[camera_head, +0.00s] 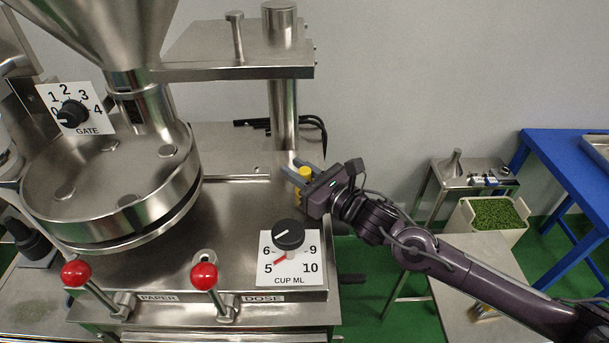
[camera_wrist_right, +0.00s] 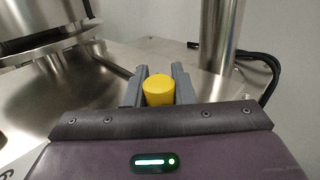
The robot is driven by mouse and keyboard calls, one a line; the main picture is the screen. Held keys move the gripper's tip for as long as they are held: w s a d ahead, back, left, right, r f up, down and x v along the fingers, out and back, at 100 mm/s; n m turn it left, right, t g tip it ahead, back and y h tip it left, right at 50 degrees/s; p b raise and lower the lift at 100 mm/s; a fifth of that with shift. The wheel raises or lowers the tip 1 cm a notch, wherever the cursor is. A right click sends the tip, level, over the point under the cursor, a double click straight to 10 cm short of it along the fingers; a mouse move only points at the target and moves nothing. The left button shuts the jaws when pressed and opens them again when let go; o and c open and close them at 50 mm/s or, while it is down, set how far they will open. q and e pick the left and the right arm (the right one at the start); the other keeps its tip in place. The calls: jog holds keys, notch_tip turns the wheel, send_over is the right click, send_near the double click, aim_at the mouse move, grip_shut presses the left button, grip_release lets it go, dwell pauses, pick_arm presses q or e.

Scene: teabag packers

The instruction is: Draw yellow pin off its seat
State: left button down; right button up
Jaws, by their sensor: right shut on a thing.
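The yellow pin (camera_head: 305,173) is at the right side of the steel machine top, near the foot of the upright post. It also shows in the right wrist view (camera_wrist_right: 158,90) as a yellow cap between two grey fingers. My right gripper (camera_head: 300,174) reaches in from the right and is shut on the yellow pin. The pin's lower part and its seat are hidden by the gripper, so I cannot tell whether the pin is in the seat. My left gripper is not in view.
The CUP ML knob (camera_head: 289,235) stands in front of the gripper. The steel post (camera_head: 283,110) and black cables (camera_head: 312,123) are behind it. Two red-ball levers (camera_head: 204,276) line the front. A bin of green leaves (camera_head: 490,214) and a blue table (camera_head: 560,150) are at right.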

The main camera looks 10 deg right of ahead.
notch_tip(320, 180, up, 9)
jog(key=b, duration=0.2)
jog(key=shift+b, duration=0.3)
grip_shut()
jog(key=shift+r+b, duration=0.4)
jog(key=shift+r, duration=0.1)
